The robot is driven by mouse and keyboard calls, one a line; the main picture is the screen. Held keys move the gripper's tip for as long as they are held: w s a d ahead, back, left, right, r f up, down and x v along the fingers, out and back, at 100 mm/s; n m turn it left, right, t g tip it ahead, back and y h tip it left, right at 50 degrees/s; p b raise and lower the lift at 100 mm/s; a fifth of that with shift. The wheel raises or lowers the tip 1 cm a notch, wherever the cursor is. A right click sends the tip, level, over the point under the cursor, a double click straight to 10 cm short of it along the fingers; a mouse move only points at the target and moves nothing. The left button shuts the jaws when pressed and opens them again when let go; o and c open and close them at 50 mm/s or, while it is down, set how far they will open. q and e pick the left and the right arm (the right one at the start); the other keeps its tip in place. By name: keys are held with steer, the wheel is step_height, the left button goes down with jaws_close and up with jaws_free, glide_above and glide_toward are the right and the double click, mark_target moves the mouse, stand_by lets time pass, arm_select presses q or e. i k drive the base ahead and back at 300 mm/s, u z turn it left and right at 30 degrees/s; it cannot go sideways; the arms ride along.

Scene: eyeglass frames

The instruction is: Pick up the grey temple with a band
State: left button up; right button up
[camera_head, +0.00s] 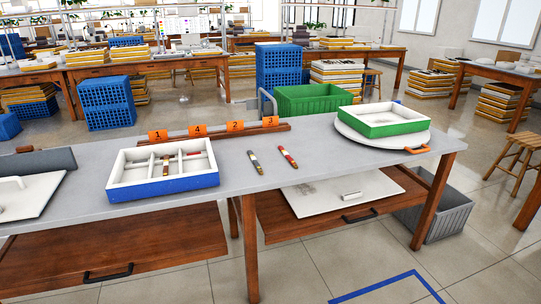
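Two thin temples lie apart on the grey tabletop, right of the blue-and-white tray. The left one is a dark grey temple (255,162) with what looks like a lighter band. The right one is a reddish temple (287,157) with pale parts. The tray (163,187) has white compartments. Neither of my grippers is in view.
Orange number cards (235,126) stand on a wooden strip behind the tray. A green tray (382,123) sits on a round white board (350,133) at the right. A white panel (25,196) lies at the left. The tabletop around the temples is clear.

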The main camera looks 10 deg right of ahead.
mark_target(257, 165)
steer(key=z, duration=0.2)
steer(key=i, duration=0.85)
steer(key=u, duration=0.25)
steer(key=k, duration=0.9)
steer(key=z, duration=0.65)
steer(key=i, duration=0.9)
steer(key=u, duration=0.3)
